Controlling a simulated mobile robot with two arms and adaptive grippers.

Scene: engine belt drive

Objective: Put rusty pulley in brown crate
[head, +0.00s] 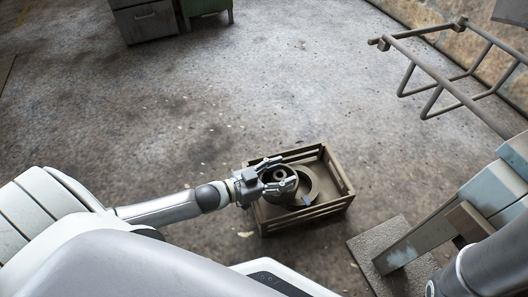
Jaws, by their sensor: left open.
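The brown crate (308,217) is a slatted wooden box on the floor, right of centre in the head view. My left gripper (284,174) comes in from the left over the crate's left side. Its fingers are open, one on each side of a round, dull brown-grey pulley (280,176) with a hub hole. The pulley appears within the crate's outline; the gripper partly covers it, and I cannot tell whether it rests on the crate's contents or whether a finger touches it. My right gripper is not in view.
A larger grey-brown ring (314,189) lies in the crate beside the pulley. A bluish machine frame (490,185) on a floor plate (372,258) stands to the right. A metal rack (450,85) is at upper right. Cabinets (146,22) stand far back. The floor between is clear.

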